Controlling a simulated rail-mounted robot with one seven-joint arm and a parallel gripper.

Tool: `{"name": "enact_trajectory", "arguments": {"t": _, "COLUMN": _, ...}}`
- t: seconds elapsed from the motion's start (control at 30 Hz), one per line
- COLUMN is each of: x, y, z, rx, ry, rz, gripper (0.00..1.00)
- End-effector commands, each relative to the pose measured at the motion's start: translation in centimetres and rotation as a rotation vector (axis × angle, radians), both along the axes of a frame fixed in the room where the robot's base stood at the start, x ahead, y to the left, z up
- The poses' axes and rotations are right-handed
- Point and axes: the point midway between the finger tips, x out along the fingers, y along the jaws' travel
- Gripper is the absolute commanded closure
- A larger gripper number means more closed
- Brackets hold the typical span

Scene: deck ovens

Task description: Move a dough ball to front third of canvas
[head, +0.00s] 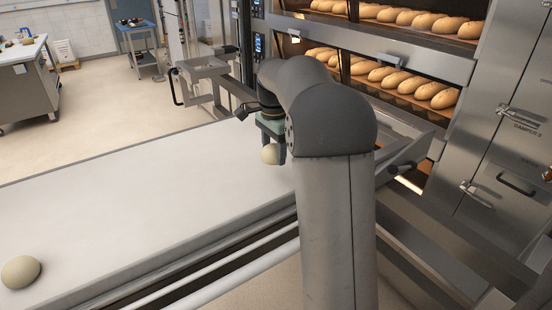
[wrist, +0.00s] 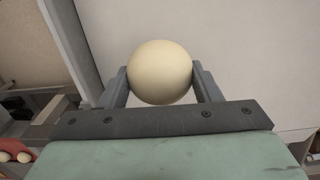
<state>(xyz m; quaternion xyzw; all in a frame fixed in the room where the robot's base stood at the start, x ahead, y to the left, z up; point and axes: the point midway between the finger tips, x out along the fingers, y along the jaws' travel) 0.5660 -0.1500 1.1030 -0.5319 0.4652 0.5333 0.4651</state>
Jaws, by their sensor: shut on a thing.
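A pale dough ball (wrist: 160,72) is between the two fingers of my gripper (wrist: 162,88) in the wrist view, with a finger against each side. In the head view this ball (head: 269,154) shows at the lower end of my gripper (head: 272,150), over the far right part of the canvas (head: 130,190). I cannot tell its exact height above the canvas. My arm hides part of the gripper and the canvas's right end. A second dough ball (head: 20,271) rests on the canvas at the near left.
Deck ovens with loaves (head: 400,82) stand at the right behind my arm. A metal frame with a handle (head: 205,72) stands past the canvas's far edge. A steel table (head: 25,75) is at the far left. The canvas between the two balls is clear.

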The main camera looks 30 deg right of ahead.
Motion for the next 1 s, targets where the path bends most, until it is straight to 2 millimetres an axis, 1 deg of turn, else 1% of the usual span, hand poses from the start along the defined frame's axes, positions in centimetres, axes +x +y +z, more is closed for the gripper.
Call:
{"name": "enact_trajectory", "arguments": {"t": 0.1, "x": 0.8, "y": -0.9, "z": -1.4, "rx": 0.000, "ry": 0.000, "rz": -0.001, "gripper": 0.64}}
{"name": "enact_trajectory", "arguments": {"t": 0.37, "x": 1.7, "y": -1.8, "z": -2.9, "rx": 0.000, "ry": 0.000, "rz": 0.001, "gripper": 0.64}}
{"name": "enact_trajectory", "arguments": {"t": 0.5, "x": 1.7, "y": -1.9, "z": -5.1, "rx": 0.000, "ry": 0.001, "rz": 0.000, "gripper": 0.64}}
{"name": "enact_trajectory", "arguments": {"t": 0.57, "x": 1.7, "y": -1.9, "z": -5.8, "rx": 0.000, "ry": 0.000, "rz": 0.000, "gripper": 0.64}}
{"name": "enact_trajectory", "arguments": {"t": 0.97, "x": 1.7, "y": -1.8, "z": -6.5, "rx": -0.001, "ry": -0.001, "rz": 0.001, "gripper": 0.64}}
{"name": "enact_trajectory", "arguments": {"t": 1.0, "x": 1.7, "y": -1.8, "z": -6.4, "rx": -0.001, "ry": -0.002, "rz": 0.001, "gripper": 0.34}}
